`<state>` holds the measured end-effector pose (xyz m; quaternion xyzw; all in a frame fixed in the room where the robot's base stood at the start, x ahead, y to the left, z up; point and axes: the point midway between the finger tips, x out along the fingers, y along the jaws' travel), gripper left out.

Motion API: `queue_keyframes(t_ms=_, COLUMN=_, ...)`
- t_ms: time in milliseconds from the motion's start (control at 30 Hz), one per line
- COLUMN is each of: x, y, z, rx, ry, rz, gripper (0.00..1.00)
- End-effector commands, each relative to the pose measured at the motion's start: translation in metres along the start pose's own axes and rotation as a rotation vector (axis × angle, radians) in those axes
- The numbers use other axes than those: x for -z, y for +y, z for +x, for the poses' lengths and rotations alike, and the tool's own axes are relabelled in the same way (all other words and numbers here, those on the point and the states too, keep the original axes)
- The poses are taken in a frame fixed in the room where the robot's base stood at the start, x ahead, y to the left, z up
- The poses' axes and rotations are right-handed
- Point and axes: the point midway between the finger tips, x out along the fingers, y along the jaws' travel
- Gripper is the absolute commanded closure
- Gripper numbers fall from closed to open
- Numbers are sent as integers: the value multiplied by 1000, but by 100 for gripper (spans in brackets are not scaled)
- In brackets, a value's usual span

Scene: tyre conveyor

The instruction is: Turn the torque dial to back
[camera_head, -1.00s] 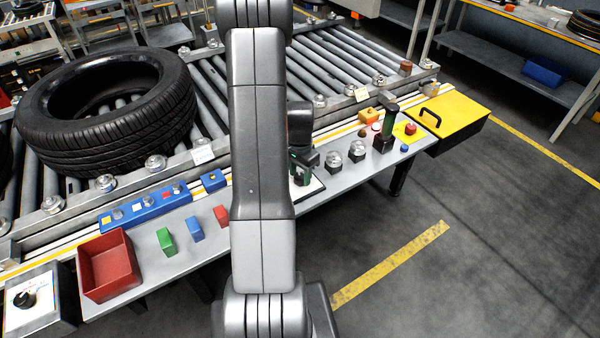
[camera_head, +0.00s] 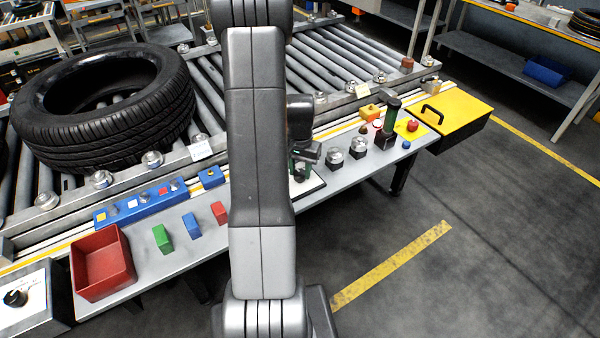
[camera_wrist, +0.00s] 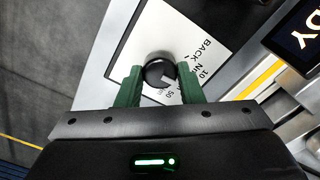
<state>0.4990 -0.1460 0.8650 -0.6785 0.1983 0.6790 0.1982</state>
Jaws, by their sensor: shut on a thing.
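The torque dial (camera_wrist: 158,68) is a round black knob on a white plate (camera_wrist: 205,30) in the wrist view. The plate carries black print, with "BACK" readable right of the knob and "10" and "50" nearby. My gripper (camera_wrist: 160,74) has its two green fingers on either side of the knob, shut on it. A pale mark shows on the knob's side nearest the gripper body; the exact setting is unclear. In the head view, my gripper (camera_head: 302,166) is low over the bench behind my arm, and the held knob is hidden.
Another black dial (camera_head: 15,297) is at lower left. A tyre (camera_head: 105,108) lies on the rollers.

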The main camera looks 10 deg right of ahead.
Motion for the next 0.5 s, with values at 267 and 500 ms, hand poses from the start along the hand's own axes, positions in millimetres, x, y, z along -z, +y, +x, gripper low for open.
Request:
queue_keyframes(t_ms=267, x=0, y=0, z=2, rx=0, ry=2, rz=-264, gripper=89)
queue_keyframes(t_ms=500, x=0, y=-1, z=1, rx=0, ry=3, rz=-491, gripper=89)
